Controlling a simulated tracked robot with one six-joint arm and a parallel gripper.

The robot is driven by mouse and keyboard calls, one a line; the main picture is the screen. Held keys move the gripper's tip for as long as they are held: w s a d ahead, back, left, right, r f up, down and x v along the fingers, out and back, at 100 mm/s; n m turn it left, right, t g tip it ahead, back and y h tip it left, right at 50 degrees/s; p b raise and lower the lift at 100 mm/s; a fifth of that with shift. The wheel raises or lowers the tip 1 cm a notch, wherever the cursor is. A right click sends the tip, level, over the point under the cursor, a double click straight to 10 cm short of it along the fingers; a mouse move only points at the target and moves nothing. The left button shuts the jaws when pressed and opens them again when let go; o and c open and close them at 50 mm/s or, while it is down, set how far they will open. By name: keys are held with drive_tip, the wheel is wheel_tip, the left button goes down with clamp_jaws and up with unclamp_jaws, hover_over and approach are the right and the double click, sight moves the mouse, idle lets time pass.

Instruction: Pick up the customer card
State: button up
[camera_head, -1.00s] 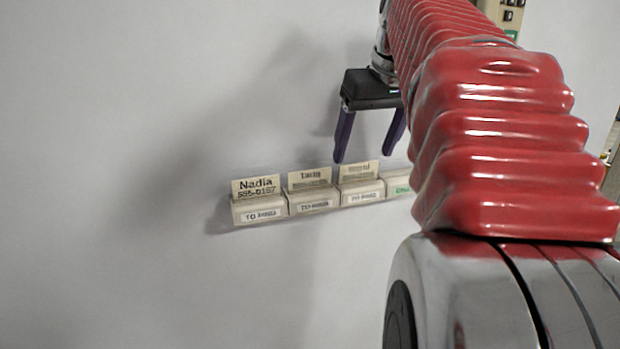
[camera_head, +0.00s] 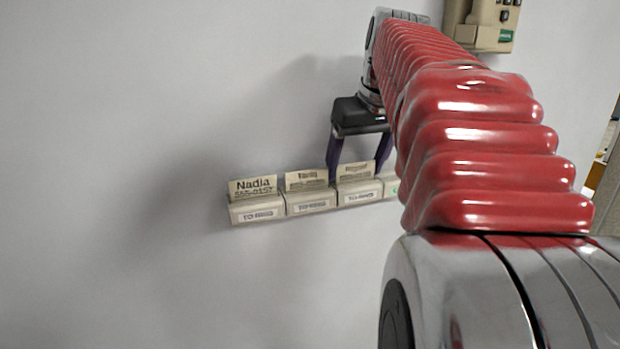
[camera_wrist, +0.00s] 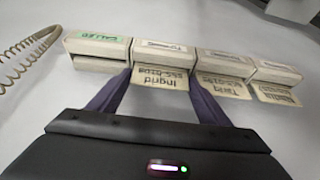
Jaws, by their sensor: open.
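Several cream cards stand in a row of small wall pockets. The one marked Ingrid (camera_wrist: 160,77) is in the third pocket from the left in the head view, where this card (camera_head: 356,171) is hard to read. My gripper (camera_head: 356,175) is open, with one purple finger on each side of that card; the wrist view shows the same gripper (camera_wrist: 160,80). I cannot tell whether the fingers touch it. A card marked Nadia (camera_head: 252,187) is in the leftmost pocket, and another card (camera_head: 306,180) with blurred writing is in the second.
A pocket with a green label reading CALLED (camera_wrist: 97,42) ends the row, with no card visible in it. A coiled cord (camera_wrist: 30,55) hangs beside it. A beige wall phone (camera_head: 485,25) is at the upper right. The wall left of the pockets is bare.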

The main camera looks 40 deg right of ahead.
drive_tip(key=c, duration=0.7)
drive_tip(key=shift+o, duration=0.2)
drive_tip(key=shift+r, duration=0.1)
